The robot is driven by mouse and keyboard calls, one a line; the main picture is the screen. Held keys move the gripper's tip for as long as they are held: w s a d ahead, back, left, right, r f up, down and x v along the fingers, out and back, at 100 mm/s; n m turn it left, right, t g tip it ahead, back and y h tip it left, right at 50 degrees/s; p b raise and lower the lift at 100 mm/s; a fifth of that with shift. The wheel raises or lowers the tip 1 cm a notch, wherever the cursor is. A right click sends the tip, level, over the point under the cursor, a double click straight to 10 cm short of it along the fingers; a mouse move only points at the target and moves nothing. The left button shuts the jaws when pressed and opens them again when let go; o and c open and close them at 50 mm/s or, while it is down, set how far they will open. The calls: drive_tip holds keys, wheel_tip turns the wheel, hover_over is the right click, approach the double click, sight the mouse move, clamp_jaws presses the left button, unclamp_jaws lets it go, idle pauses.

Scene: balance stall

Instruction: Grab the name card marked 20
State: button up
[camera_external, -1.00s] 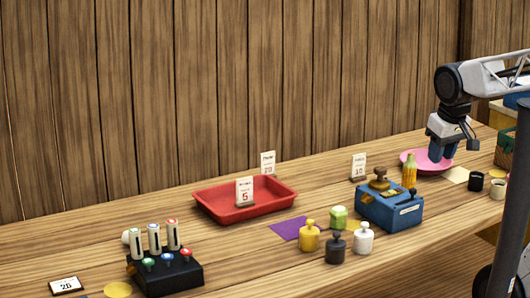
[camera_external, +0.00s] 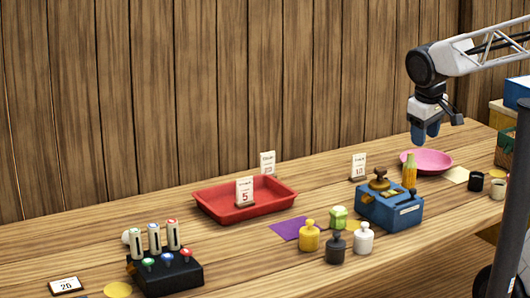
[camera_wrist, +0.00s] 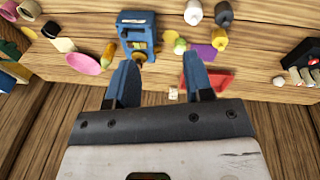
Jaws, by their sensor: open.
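A flat white card (camera_external: 66,285) with a dark edge lies at the near left corner of the table; its number looks like 20. A small upright white card (camera_external: 268,163) stands behind the red tray; its number is too blurred to read surely. Upright cards marked 5 (camera_external: 244,191) and apparently 10 (camera_external: 358,166) also stand on the table. My gripper (camera_external: 426,138) is open and empty, raised above the right part of the table, far from the flat card. Its two blue fingers show apart in the wrist view (camera_wrist: 158,72).
A red tray (camera_external: 218,211) lies mid-table. A blue box (camera_external: 392,208) and several weight-like pieces stand right of it. A black block with coloured knobs (camera_external: 168,275) stands near the flat card. A pink plate (camera_external: 432,160) lies below my gripper. A wooden wall runs behind.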

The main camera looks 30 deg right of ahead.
drive_tip(key=w+f+n+g+h, duration=0.1)
drive_tip(key=w+n+h, duration=0.15)
drive_tip(key=w, duration=0.95)
drive_tip(key=w+f+n+h, duration=0.15)
drive_tip(key=w+n, duration=0.25)
drive_tip(key=w, duration=0.8)
drive_tip(key=w+f+n+g+h, duration=0.1)
drive_tip(key=w+n+h, duration=0.15)
drive_tip(key=w, duration=0.95)
drive_tip(key=n+t+h, duration=0.3)
drive_tip(key=n+h, duration=0.3)
drive_tip(key=n, duration=0.3)
approach(268, 154)
drive_tip(key=d, duration=0.2)
drive_tip(key=shift+w+f, duration=0.35)
drive_tip(key=shift+w, duration=0.1)
drive_tip(key=shift+d, duration=0.1)
drive_tip(key=shift+x, duration=1.25)
drive_tip(key=shift+x, duration=2.6)
